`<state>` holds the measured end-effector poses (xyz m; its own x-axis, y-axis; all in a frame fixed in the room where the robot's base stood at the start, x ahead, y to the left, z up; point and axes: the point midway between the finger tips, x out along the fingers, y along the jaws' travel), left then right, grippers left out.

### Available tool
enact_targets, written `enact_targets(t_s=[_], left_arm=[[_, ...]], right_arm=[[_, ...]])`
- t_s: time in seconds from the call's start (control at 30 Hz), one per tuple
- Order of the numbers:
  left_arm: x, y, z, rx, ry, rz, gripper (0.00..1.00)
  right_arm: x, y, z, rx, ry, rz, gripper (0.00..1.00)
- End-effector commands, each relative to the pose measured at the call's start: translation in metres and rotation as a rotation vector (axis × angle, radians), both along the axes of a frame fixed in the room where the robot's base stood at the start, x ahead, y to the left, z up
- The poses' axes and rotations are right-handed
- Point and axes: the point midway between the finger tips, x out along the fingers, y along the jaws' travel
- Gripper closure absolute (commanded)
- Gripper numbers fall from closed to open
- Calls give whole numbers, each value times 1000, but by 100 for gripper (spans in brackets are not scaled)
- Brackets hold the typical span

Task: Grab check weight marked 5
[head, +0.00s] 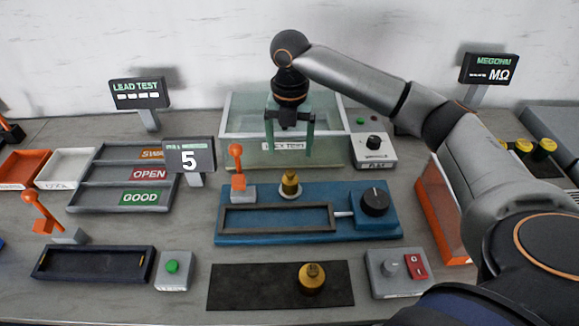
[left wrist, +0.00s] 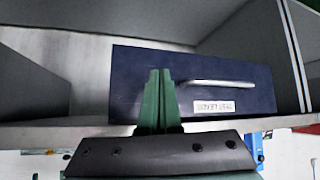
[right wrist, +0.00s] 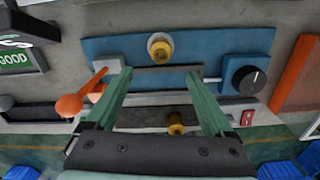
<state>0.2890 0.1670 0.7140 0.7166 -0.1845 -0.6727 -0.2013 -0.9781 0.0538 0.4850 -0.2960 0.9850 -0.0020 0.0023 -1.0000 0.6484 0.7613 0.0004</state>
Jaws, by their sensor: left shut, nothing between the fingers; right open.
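A brass weight (head: 290,184) stands upright at the back edge of the blue fixture; it also shows in the right wrist view (right wrist: 160,47). A second brass weight (head: 311,277) stands on the black mat (head: 240,287), also in the right wrist view (right wrist: 176,122). I cannot read a mark on either. My right gripper (head: 289,152) is open and empty, fingers down, above and behind the fixture, apart from both weights. In the right wrist view, its fingers (right wrist: 160,77) frame the fixture. My left gripper (left wrist: 159,74) is shut and empty before a dark blue drawer front (left wrist: 245,80).
The blue fixture (head: 225,228) carries an orange lever (head: 237,160) and black knob (head: 375,201). A glass-walled tank (head: 235,110) stands behind it. Sorting trays (head: 90,180) lie left; a red-switch box (head: 400,270) stands right of the mat.

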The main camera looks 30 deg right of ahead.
Motion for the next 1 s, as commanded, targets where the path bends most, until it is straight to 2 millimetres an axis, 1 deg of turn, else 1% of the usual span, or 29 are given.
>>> enact_targets(t_s=[0.07,0.13,0.4,0.5,0.67,0.77,0.9,1.0], left_arm=[[0,0,0,0,1,0,100],[-1,0,-1,1,2,-1,100],[-3,1,-4,5,6,-2,100],[-3,2,-5,5,6,-2,100],[-3,2,-5,5,6,-2,100],[-3,2,-4,4,6,-2,100],[-3,2,-4,4,6,-2,100],[-3,2,-4,4,6,-2,100]], right_arm=[[0,0,-1,0,1,1,13],[0,0,-7,-1,2,1,13],[-1,0,-55,-2,4,0,13],[-1,0,-66,-1,2,-1,13],[-1,0,-77,0,1,0,13],[-2,0,-90,-1,2,0,13],[-3,0,-112,-1,2,0,13],[-3,0,-122,-1,1,0,13]])
